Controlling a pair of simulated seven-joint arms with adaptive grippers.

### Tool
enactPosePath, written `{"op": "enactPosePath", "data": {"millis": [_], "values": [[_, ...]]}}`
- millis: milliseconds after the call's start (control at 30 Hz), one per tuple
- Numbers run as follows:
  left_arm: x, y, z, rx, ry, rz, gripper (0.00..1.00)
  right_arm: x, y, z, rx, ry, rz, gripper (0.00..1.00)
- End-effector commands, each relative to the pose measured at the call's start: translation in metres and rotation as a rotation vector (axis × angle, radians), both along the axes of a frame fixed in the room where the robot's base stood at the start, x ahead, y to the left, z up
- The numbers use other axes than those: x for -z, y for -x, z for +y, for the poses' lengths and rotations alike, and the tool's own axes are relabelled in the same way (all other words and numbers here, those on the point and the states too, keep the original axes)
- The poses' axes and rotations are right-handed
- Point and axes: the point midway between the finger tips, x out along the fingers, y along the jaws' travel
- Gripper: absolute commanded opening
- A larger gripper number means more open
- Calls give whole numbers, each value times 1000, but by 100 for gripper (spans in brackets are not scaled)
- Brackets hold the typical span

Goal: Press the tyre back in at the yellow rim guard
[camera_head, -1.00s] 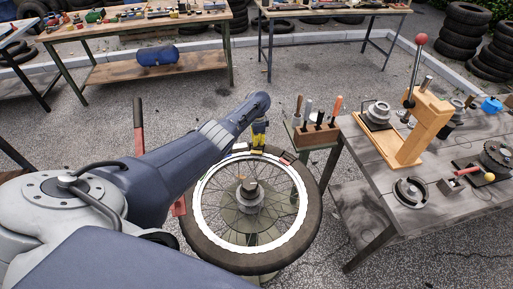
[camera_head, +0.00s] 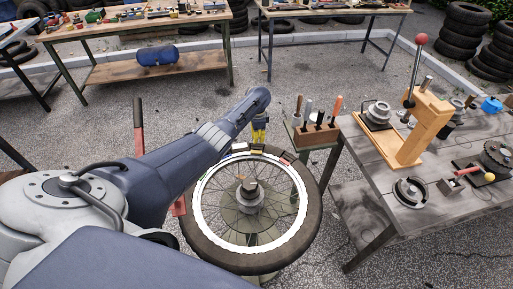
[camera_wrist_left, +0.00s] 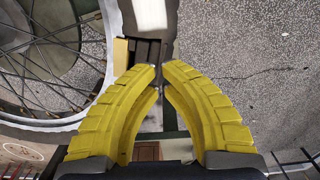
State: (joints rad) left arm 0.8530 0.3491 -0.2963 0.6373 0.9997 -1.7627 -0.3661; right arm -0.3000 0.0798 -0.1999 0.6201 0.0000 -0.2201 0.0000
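The wheel lies flat on a stand, its black tyre (camera_head: 312,215) around a white rim (camera_head: 201,210) with thin spokes. The yellow rim guard (camera_head: 257,149) sits at the wheel's far edge, between a white guard (camera_head: 240,147) and a red one (camera_head: 286,158). My left gripper (camera_head: 259,138) is just above and beyond the yellow guard, apart from it as far as I can tell. In the wrist view its yellow fingers (camera_wrist_left: 160,82) come together almost tip to tip, with nothing between them. The yellow guard (camera_wrist_left: 121,55) shows left of the tips, beside the rim. My right gripper is out of view.
A small stand with a wooden tool block (camera_head: 316,134) holding several handled tools is right beside the wheel. A grey bench (camera_head: 440,215) with a wooden press (camera_head: 425,125) is at the right. Open paving lies behind.

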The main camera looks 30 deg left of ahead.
Motion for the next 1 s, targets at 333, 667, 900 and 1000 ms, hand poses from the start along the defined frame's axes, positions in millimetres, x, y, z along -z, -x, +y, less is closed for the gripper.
{"op": "enactPosePath", "data": {"millis": [333, 667, 900, 1000], "values": [[-30, 0, 0, 2, -1, -2, 0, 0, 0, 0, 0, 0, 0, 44], [-53, 0, 0, 1, 0, 0, 0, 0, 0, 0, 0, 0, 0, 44], [-57, 0, 0, 0, 0, 0, 0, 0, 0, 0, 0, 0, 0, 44], [-57, 0, 0, 0, -1, 1, 0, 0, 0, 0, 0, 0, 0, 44]]}}
